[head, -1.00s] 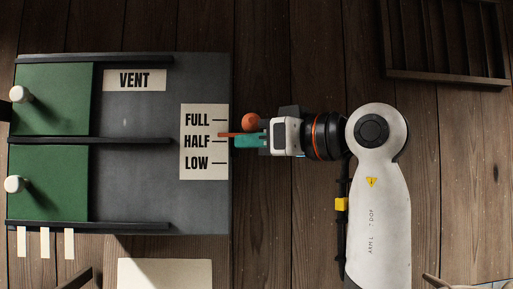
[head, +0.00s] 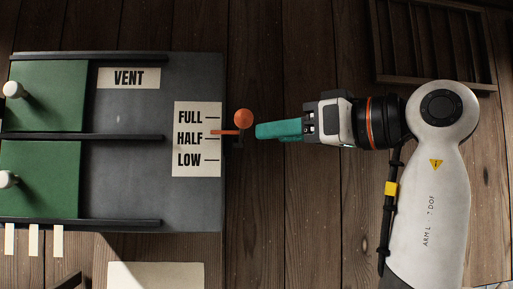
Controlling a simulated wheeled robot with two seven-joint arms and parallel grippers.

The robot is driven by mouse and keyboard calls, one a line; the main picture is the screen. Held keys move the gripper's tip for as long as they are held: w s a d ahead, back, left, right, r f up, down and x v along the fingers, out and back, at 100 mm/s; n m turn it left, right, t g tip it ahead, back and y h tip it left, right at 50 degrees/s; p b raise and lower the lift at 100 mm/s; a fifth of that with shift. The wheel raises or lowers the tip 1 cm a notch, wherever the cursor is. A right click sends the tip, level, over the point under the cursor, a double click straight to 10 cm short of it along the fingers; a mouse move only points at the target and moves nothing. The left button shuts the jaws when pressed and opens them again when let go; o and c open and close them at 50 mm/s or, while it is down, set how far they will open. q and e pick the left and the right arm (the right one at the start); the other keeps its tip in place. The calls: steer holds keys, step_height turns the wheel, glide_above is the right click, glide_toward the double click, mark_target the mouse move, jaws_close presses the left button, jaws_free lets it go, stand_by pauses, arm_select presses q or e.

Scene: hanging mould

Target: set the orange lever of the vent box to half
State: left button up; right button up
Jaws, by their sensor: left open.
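The vent box (head: 130,190) is a dark grey panel at the left, with a VENT label. A white scale card (head: 187,171) at its right edge reads FULL, HALF and LOW, each with a tick. The orange lever (head: 243,119) has a round knob just off the panel's right edge. Its flat orange pointer lies over the card, at or slightly above the HALF tick and clearly below FULL. My right gripper is not in view.
Two green panels (head: 45,180) with white knobs sit between dark rails on the box's left. A pale sheet (head: 155,275) lies below the box. A dark slatted tray (head: 425,40) stands at the upper right. Bare wooden planks lie between tray and box.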

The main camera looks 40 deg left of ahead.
arm_select(q)
steer(key=d, duration=0.4)
steer(key=shift+w+d+b, duration=0.15)
steer(key=shift+w+b, duration=0.1)
steer(key=shift+b, duration=0.1)
